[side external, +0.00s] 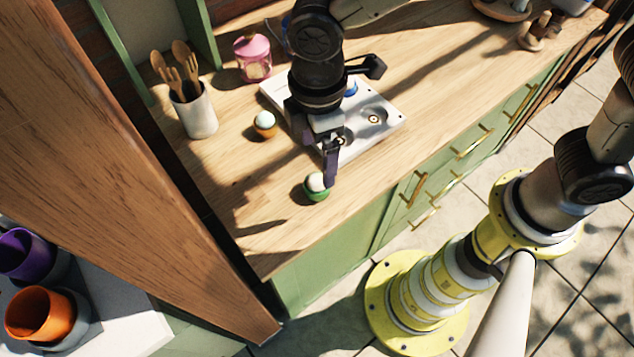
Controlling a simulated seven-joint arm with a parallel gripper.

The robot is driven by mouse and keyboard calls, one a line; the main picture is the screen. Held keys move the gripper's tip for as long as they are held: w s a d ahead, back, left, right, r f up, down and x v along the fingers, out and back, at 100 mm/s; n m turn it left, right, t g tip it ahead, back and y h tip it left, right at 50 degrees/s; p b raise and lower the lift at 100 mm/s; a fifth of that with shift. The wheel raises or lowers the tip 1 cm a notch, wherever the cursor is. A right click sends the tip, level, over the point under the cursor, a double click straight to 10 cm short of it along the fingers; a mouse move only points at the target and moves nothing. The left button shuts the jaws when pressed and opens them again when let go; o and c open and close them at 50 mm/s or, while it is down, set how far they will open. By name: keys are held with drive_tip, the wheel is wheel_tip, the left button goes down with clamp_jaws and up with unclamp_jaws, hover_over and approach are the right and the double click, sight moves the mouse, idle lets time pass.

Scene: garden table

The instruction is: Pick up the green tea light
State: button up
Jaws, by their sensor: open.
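The green tea light (316,193) is a small green cup with a white top. It sits on the wooden worktop near its front left corner. My gripper (329,172) is right above and beside it, with its dark fingers pointing down and partly covering its right side. I cannot tell from this view whether the fingers touch it or stand around it. An orange tea light (265,129) with a white top stands further back to the left.
A metal tray (377,128) with round recesses lies behind my gripper. A white utensil pot (196,115) and a pink lantern (252,62) stand at the back left. Purple (24,252) and orange (38,315) pots stand at the lower left. The worktop left of the green tea light is clear.

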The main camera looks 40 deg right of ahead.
sight(317, 178)
drive_tip(key=shift+a+f, duration=0.1)
drive_tip(key=shift+f, duration=3.25)
drive_tip(key=shift+c, duration=0.2)
drive_tip(key=c, duration=1.4)
drive_tip(key=shift+r, duration=0.1)
